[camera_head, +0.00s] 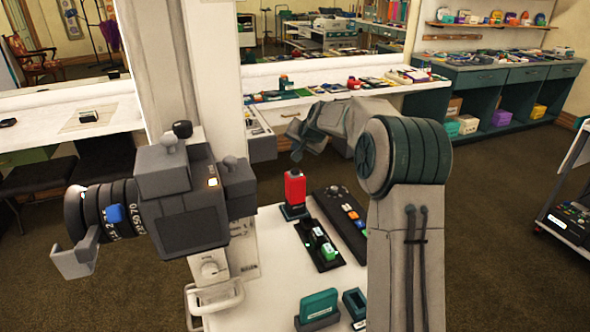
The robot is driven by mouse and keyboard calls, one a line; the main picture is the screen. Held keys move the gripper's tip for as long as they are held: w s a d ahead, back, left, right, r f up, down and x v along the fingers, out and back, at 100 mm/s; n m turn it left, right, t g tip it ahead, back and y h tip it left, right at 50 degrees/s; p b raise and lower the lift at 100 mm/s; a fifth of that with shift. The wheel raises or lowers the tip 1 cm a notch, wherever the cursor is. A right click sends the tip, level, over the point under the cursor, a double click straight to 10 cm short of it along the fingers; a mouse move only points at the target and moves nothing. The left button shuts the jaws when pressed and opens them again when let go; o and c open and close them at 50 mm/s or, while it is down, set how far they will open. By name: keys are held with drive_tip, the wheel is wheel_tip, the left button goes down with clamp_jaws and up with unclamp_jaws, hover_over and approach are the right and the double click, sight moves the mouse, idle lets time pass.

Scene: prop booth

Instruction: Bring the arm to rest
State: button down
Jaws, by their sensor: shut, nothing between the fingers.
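My arm rises at the right of the view, bends at a teal-banded joint and reaches left over the far side of the white table (270,305). My gripper (297,153) is at its end, small and dark, tipped downward. It is shut with nothing held. It appears above a red object (295,187) on a dark base in the picture, apart from it. My arm hides part of the table's right side.
A large grey camera-like device (185,215) fills the left foreground. A black tray (322,245) with small items, a control panel (343,208) and teal blocks (319,306) are on the table. A cluttered counter (300,95) stands behind; a cart (570,220) is right. Carpet between is clear.

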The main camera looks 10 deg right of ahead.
drive_tip(key=shift+s, duration=0.1)
drive_tip(key=s+n+g+h+p, duration=0.2)
drive_tip(key=s+n+g, duration=0.3)
drive_tip(key=s, duration=4.2)
drive_tip(key=shift+a+f+g+h, duration=0.15)
drive_tip(key=shift+f+g+h, duration=0.2)
drive_tip(key=shift+g, duration=0.15)
idle(2.7)
